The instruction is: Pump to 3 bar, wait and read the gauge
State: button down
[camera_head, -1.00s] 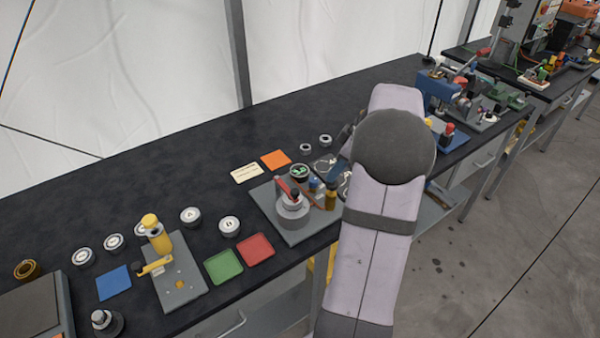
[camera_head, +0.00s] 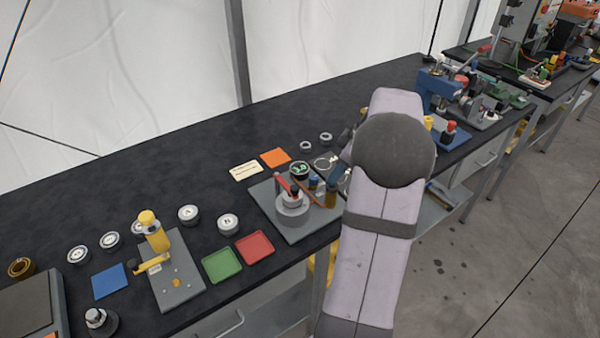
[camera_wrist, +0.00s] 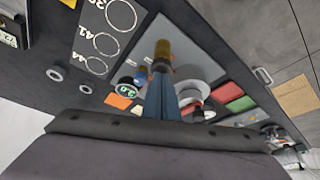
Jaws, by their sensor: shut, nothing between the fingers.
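The pump station is a grey plate (camera_head: 262,204) with a round grey body (camera_head: 293,212), a red handle (camera_head: 283,186) and an amber cylinder (camera_head: 330,198). A round dark gauge (camera_head: 300,170) with green digits stands at its back edge; the digits look like 3.0, but are small. The gauge also shows in the wrist view (camera_wrist: 127,91), with its digits upside down. My gripper (camera_wrist: 161,74) is shut and empty, its blue fingers close to the amber cylinder (camera_wrist: 163,48); I cannot tell whether they touch. In the head view my arm hides part of the gripper.
An orange square (camera_head: 275,158) and a cream label card (camera_head: 246,170) lie behind the plate. Red (camera_head: 254,248) and green (camera_head: 222,264) trays lie to its left. A yellow-handled fixture (camera_head: 155,235) stands further left among several round weights. The bench's back strip is clear.

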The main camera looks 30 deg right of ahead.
jog(key=shift+r+p, duration=0.9)
jog(key=shift+r, duration=0.45)
notch_tip(320, 180, up, 6)
jog(key=p, duration=0.4)
dwell(0.5)
jog(key=s+a+f+m+g+h, duration=0.1)
jog(key=s+a+f+m+g, duration=0.15)
jog(key=a, duration=0.95)
jog(key=s+a+f+m+g, duration=0.15)
jog(key=s+a+f, duration=0.25)
jog(key=a, duration=0.8)
jog(key=s+a+f+m, duration=0.1)
jog(key=s+a+f, duration=0.1)
jog(key=s, duration=0.2)
jog(key=s+a+f+m+h, duration=0.1)
jog(key=s+a+f, duration=0.1)
jog(key=s+a, duration=0.1)
jog(key=shift+s+a, duration=0.35)
jog(key=shift+s, duration=0.45)
